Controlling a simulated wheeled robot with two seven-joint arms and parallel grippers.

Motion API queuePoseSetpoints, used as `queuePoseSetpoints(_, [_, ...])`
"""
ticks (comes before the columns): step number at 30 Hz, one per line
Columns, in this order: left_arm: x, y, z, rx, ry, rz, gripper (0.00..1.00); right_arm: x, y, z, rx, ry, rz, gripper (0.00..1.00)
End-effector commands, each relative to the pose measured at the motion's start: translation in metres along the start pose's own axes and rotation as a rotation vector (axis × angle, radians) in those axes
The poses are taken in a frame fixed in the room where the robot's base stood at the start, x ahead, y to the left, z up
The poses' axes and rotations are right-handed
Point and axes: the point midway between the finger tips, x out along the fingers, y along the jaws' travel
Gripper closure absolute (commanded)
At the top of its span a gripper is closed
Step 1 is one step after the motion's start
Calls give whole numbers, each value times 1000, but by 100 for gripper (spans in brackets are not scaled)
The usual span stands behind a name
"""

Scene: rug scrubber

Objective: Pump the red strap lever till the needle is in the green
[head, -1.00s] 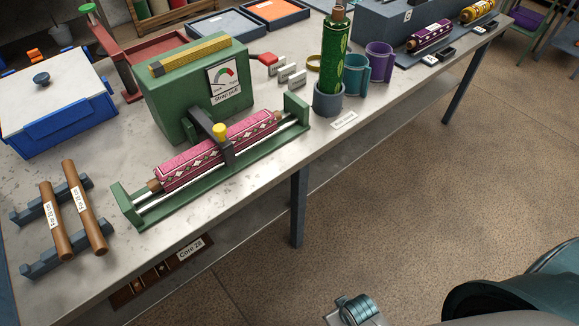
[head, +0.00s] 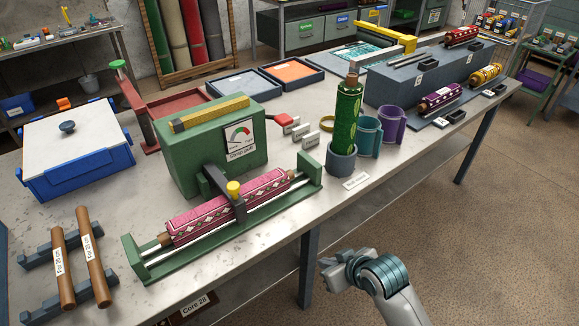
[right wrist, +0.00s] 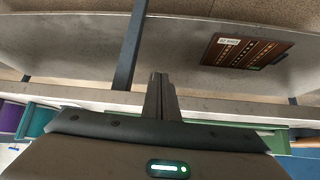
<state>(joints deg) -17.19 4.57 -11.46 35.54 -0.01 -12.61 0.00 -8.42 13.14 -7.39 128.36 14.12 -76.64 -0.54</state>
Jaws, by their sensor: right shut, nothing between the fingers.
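The red strap lever (head: 282,119) sticks out from the right side of the green strap machine (head: 190,158) on the table. The machine's gauge (head: 238,138) faces front with a green and red arc; the needle is too small to read surely. A pink patterned roll (head: 205,216) lies in the green cradle below, under a dark strap arm with a yellow knob (head: 233,188). My right gripper (head: 328,268) is off the table's front edge, below and well away from the lever. Its fingers are shut and empty in the right wrist view (right wrist: 160,97). My left gripper is not in view.
A green roll (head: 347,118) stands upright in a grey cup (head: 341,163) right of the lever, beside teal and purple cups (head: 391,125). The table's front edge (head: 330,212) lies between my right gripper and the machine.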

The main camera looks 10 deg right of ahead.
Motion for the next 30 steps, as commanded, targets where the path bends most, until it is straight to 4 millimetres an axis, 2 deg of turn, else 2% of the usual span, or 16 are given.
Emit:
queuePoseSetpoints(1, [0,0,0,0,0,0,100,2,6,-25,-10,39,-3,100])
queuePoseSetpoints(11, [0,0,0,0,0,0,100,1,41,-169,-46,273,-42,100])
queuePoseSetpoints(18, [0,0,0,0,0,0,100,-21,69,-273,-59,438,-64,100])
queuePoseSetpoints(21, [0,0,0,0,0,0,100,-34,79,-311,-61,499,-73,100])
queuePoseSetpoints(25, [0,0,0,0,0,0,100,-50,89,-348,-63,560,-81,100])
queuePoseSetpoints(30, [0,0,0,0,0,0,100,-62,96,-374,-62,604,-87,100])
